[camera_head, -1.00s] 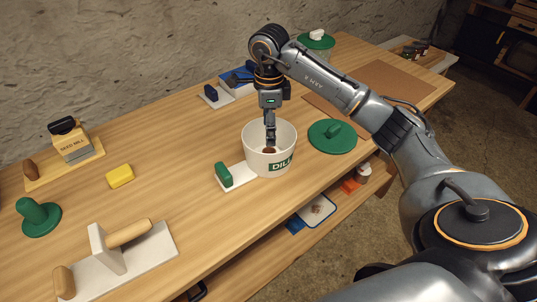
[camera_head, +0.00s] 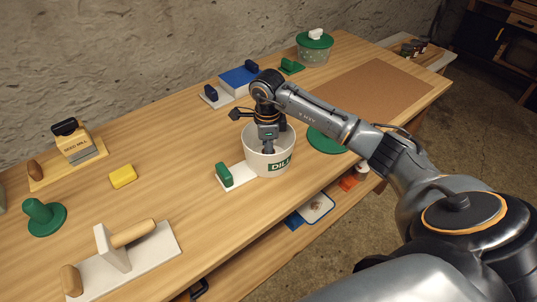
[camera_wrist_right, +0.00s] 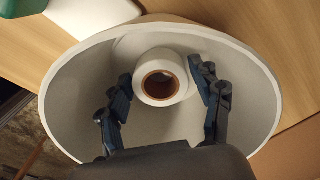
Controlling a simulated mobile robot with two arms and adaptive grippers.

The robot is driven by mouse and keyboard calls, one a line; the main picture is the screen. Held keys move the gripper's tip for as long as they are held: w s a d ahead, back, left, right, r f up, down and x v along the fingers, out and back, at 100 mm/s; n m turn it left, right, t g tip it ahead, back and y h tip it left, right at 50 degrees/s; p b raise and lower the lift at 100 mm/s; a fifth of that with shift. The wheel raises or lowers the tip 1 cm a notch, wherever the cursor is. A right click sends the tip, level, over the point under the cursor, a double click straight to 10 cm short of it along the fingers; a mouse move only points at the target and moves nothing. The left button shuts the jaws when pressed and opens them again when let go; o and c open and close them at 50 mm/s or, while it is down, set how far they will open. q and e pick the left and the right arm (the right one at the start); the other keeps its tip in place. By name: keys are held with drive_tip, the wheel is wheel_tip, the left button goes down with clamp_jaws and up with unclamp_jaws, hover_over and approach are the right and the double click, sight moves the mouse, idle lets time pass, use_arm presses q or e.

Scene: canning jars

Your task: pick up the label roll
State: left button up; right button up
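The label roll (camera_wrist_right: 160,77) is a white roll with a brown core. In the right wrist view it lies inside a white bucket (camera_wrist_right: 70,105), with its core hole facing the camera. The bucket (camera_head: 268,163) is marked "DILL" and stands at the table's front edge. My right gripper (camera_wrist_right: 162,95) reaches down into the bucket from above, its fingers spread on either side of the roll. A gap shows between the roll and each finger. In the head view the roll and fingertips are hidden by the bucket wall and my arm. My left gripper is not in view.
A yellow block (camera_head: 122,176) and a seed mill (camera_head: 74,142) are farther left. Bare table lies between.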

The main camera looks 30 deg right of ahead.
drive_tip(key=c, duration=0.8)
wheel_tip(320, 180, up, 16)
drive_tip(key=p, duration=0.3)
drive_tip(key=shift+f+p, duration=0.25)
drive_tip(key=shift+p, duration=0.05)
drive_tip(key=shift+c, duration=0.2)
